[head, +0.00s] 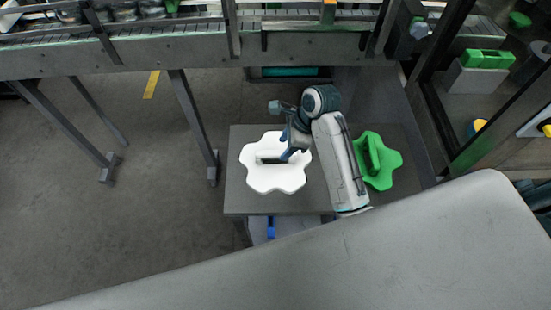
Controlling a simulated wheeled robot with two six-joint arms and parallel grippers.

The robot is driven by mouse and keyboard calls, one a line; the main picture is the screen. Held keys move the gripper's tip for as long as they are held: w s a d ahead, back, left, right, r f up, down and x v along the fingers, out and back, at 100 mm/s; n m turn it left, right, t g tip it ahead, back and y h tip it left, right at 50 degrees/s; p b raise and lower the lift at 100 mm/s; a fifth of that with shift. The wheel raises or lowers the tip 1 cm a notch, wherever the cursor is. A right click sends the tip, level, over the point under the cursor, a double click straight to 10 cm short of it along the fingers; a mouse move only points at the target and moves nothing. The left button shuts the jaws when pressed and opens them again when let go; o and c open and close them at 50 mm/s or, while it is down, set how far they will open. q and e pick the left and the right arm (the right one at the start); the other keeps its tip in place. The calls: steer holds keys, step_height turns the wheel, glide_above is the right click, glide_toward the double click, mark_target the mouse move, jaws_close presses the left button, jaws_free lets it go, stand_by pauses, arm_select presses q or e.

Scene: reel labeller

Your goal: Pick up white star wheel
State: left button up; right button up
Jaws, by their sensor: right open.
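The white star wheel (275,181) lies flat on a small grey table (300,204) in the head view. It has rounded lobes and a dark handle or slot near its middle. My right gripper (284,157) is over the upper right part of the white star wheel, near that dark middle. It is open, and the small gap between it and the wheel cannot be judged. My right forearm covers part of the table between the white wheel and a green star wheel (385,166). My left gripper is not in view.
The green star wheel lies to the right of my arm on the same table. A conveyor (160,58) on metal legs runs along the top. A framed machine (470,110) stands at the right. Open floor (110,220) lies to the left.

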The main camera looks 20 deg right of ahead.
mark_target(277, 152)
steer(key=x, duration=0.2)
steer(key=p+x, duration=0.1)
steer(key=x, duration=0.1)
steer(key=p+x, duration=0.1)
steer(key=x, duration=0.1)
steer(key=shift+w, duration=0.4)
steer(key=shift+a+f, duration=0.2)
steer(key=shift+f, duration=0.05)
steer(key=shift+w+f, duration=0.1)
steer(key=shift+w, duration=0.05)
steer(key=shift+f, duration=0.2)
jaws_close()
